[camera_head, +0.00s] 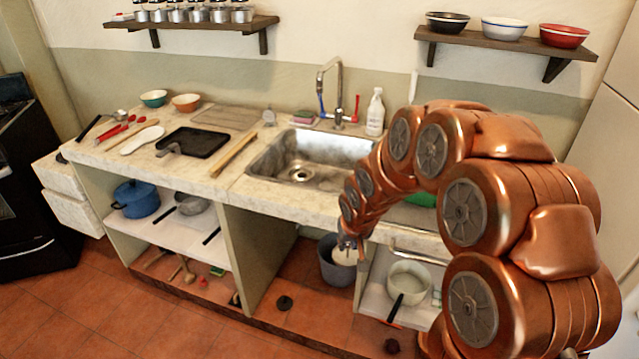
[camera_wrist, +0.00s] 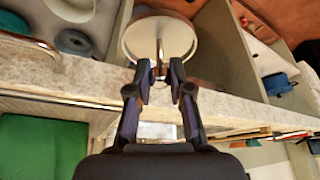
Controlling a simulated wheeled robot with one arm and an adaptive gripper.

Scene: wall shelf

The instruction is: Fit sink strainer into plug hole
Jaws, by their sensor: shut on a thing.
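My gripper (camera_head: 347,243) is in front of the counter's front edge, below the sink's rim level in the head view. It is shut on the sink strainer (camera_head: 344,257), a pale round disc with a thin metal stem. In the wrist view the fingertips (camera_wrist: 161,74) close on the stem, and the strainer (camera_wrist: 147,35) shows as a wide disc beyond them. The metal sink (camera_head: 325,148) is set in the counter, behind and above the strainer in the picture. Its plug hole (camera_head: 300,174) shows as a dark round spot in the basin floor, apart from the strainer.
The stone counter edge (camera_head: 292,204) lies by my gripper. A tap (camera_head: 335,90) and a white bottle (camera_head: 375,112) stand behind the sink. A grey bucket (camera_head: 331,270) is under the counter. A black tray (camera_head: 194,142) and a wooden bar (camera_head: 233,155) lie left of the sink.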

